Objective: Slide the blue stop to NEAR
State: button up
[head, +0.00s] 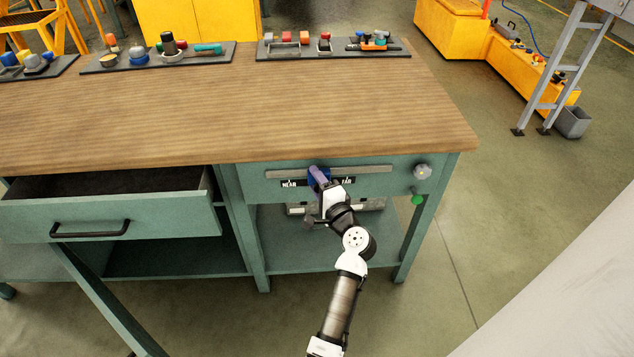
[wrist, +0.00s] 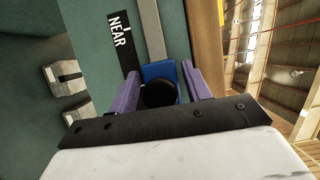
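The blue stop (wrist: 159,70) sits on the slot rail (head: 375,171) in the front panel of the bench. It lies between the NEAR label (head: 289,184) on the left and the FAR label (head: 347,181) on the right. A dark round knob (wrist: 159,94) shows on the front of the stop. My gripper (head: 318,179) is at the stop, its purple fingers on either side of it. In the wrist view the fingers lie very close to the stop's sides; I cannot tell whether both touch it. The NEAR label also shows in the wrist view (wrist: 119,30).
An open drawer (head: 110,217) juts out to the left. A grey knob (head: 422,171) and a green knob (head: 417,199) are on the bench's right end. Grey boxes (wrist: 64,78) lie below the panel. Trays with several parts (head: 333,48) stand at the back of the wooden top.

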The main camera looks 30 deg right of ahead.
aim_at(276, 173)
grip_shut()
jog(key=w+a, duration=0.1)
jog(key=a, duration=0.1)
jog(key=w+a, duration=0.1)
jog(key=a, duration=0.2)
jog(key=w+a+p, duration=0.1)
jog(key=w+a, duration=0.1)
jog(key=shift+a, duration=0.35)
jog(key=shift+o, duration=0.7)
grip_release()
jog(key=shift+a, duration=0.1)
jog(key=shift+s, duration=0.15)
